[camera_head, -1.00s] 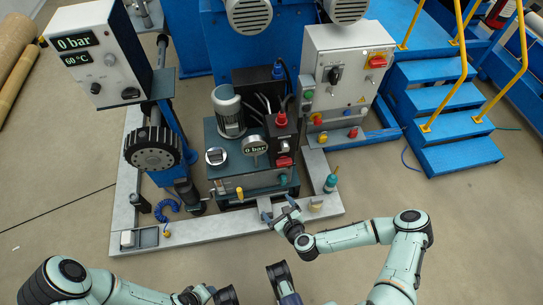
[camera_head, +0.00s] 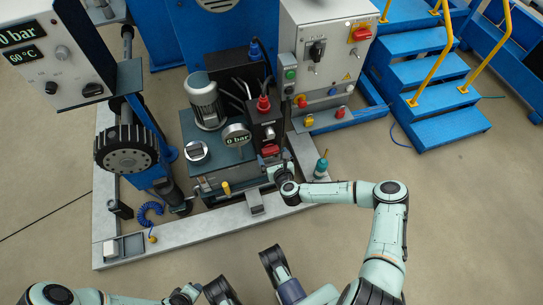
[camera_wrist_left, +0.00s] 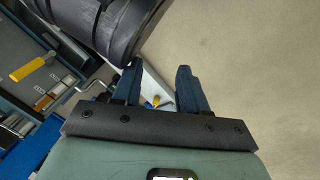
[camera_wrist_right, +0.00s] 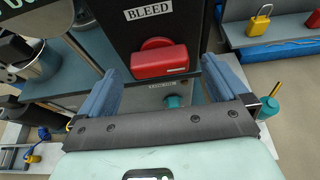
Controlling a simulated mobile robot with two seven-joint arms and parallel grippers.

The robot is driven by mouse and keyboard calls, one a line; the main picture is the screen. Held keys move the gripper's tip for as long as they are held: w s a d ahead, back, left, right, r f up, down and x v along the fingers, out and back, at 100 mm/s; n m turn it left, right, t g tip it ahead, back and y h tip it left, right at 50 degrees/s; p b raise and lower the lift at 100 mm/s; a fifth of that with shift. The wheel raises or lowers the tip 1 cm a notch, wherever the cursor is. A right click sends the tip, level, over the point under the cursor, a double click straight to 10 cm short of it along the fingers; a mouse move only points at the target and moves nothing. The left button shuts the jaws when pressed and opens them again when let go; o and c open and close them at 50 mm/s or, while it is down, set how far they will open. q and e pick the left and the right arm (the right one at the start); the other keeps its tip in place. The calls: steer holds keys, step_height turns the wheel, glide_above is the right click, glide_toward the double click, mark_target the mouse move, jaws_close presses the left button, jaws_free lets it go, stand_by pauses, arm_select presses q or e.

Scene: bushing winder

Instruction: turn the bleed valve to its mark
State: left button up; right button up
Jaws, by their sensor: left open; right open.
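The bleed valve is a red handle (camera_wrist_right: 160,63) on a dark panel under a BLEED label (camera_wrist_right: 148,11) in the right wrist view. The handle lies roughly level, over a round red base. Small lettering shows below it, too small to read, and I cannot make out the mark. In the head view the red handle (camera_head: 270,150) sits low on the dark block. My right gripper (camera_wrist_right: 161,70) is open, with its fingers on either side of the handle in view; I cannot tell whether they touch it. My left gripper (camera_wrist_left: 159,74) is open and empty, away from the valve.
A grey cabinet (camera_head: 326,60) with switches is behind to the right. A teal bottle-like object (camera_head: 321,167) stands right of my right wrist. The front floor is clear.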

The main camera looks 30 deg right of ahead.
steer(key=shift+w+d+f, duration=0.2)
steer(key=shift+w+f, duration=0.05)
steer(key=shift+w, duration=0.4)
arm_select(q)
steer(key=shift+s+f+g, duration=0.3)
steer(key=shift+s+f, duration=0.15)
steer(key=shift+s, duration=0.1)
